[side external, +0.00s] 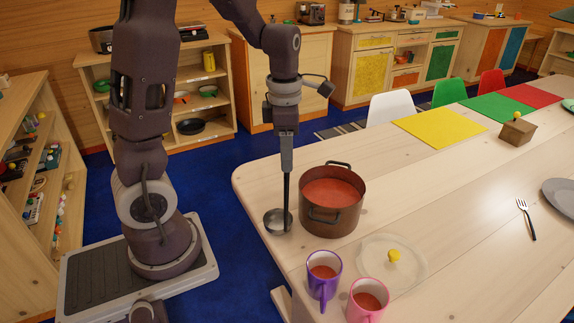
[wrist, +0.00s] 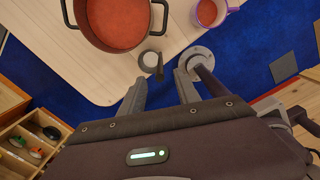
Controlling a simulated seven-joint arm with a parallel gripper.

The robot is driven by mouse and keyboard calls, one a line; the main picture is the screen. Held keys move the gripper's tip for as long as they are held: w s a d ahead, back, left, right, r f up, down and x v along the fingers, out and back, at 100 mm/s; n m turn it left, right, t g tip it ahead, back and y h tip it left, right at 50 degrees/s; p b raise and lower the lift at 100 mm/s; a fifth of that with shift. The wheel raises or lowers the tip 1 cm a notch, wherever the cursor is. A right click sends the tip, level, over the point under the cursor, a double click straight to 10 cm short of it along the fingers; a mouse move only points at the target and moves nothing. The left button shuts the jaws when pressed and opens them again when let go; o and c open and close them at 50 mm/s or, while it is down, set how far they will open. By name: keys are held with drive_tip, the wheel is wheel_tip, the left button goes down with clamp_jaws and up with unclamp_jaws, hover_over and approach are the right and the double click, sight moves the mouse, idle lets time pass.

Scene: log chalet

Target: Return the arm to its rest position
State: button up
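My gripper (side external: 287,165) points down over the table's near left corner, left of the pot. In the wrist view its two fingers (wrist: 160,78) are spread apart, with a gap on both sides of the ladle's dark handle end. The ladle (side external: 278,221) stands nearly upright, its metal bowl low at the table beside the pot and its handle rising to the fingertips. Its bowl also shows in the wrist view (wrist: 150,58). Whether the handle touches a finger or the pot is hard to tell.
The brown pot (side external: 345,217) of red soup stands close right of my gripper. A purple mug (side external: 323,273), a pink mug (side external: 368,298) and a clear lid (side external: 405,270) with a yellow knob are in front. Shelves (side external: 190,90) stand behind my arm. Space above the table is clear.

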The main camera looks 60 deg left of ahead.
drive_tip(key=s+d+r+m+t, duration=0.2)
drive_tip(key=s+d+r+m, duration=0.3)
drive_tip(key=m, duration=1)
drive_tip(key=s+d+r+m+t, duration=0.3)
drive_tip(key=s+d+r+m, duration=0.3)
drive_tip(key=m, duration=0.9)
drive_tip(key=s+d, duration=0.2)
drive_tip(key=s, duration=0.1)
drive_tip(key=shift+d+m, duration=0.25)
drive_tip(key=shift+m, duration=0.15)
